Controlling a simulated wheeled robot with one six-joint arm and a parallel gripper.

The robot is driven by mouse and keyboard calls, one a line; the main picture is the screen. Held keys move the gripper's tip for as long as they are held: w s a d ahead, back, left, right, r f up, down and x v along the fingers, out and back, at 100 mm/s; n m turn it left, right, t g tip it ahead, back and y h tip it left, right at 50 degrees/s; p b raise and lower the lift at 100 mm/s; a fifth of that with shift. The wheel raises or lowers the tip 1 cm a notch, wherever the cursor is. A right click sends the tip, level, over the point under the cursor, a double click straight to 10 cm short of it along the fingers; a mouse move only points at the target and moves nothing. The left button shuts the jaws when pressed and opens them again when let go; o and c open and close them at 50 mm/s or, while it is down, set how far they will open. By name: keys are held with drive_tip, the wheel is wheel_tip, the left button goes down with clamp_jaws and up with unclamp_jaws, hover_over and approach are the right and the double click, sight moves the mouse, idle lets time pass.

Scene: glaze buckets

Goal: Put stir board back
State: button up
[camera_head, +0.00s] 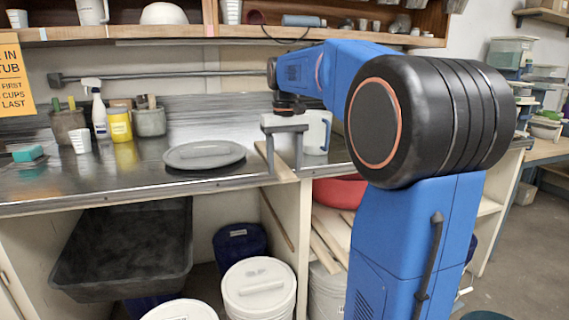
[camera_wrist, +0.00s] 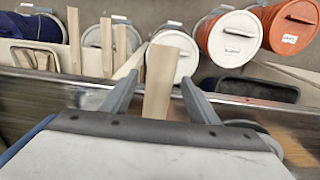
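The stir board (camera_head: 284,171) is a pale, flat wooden strip at the counter's front edge, with its near end jutting past it. In the wrist view the board (camera_wrist: 162,78) shows between the two fingers, with a gap at its sides. My gripper (camera_head: 285,168) is over the counter's edge, pointing down at the board. Its grey fingers are spread wider than the board, and it also shows in the wrist view (camera_wrist: 162,75). I cannot tell how far down the fingertips reach beside the board.
A grey round slab (camera_head: 205,154) lies on the counter left of my gripper. A white pitcher (camera_head: 318,132) stands behind it. A dark tub (camera_head: 120,250) and lidded buckets (camera_head: 258,285) are below.

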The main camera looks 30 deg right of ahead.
drive_tip(key=shift+r, duration=0.1)
wheel_tip(320, 180, up, 12)
idle(0.7)
drive_tip(key=shift+s, duration=0.1)
drive_tip(key=s+a+f+n+t, duration=0.1)
drive_tip(key=s+a+f, duration=0.4)
drive_tip(key=s+f, duration=0.3)
drive_tip(key=s+a+f+n+t, duration=0.1)
drive_tip(key=s+a+f+t, duration=0.1)
drive_tip(key=s+a+f, duration=0.3)
drive_tip(key=s+a+f+n+t, duration=0.1)
drive_tip(key=s+a+f, duration=0.5)
drive_tip(key=s+f, duration=0.7)
wheel_tip(320, 180, down, 5)
drive_tip(key=shift+f+t, duration=0.15)
drive_tip(key=shift+t, duration=0.15)
drive_tip(key=shift+s, duration=0.1)
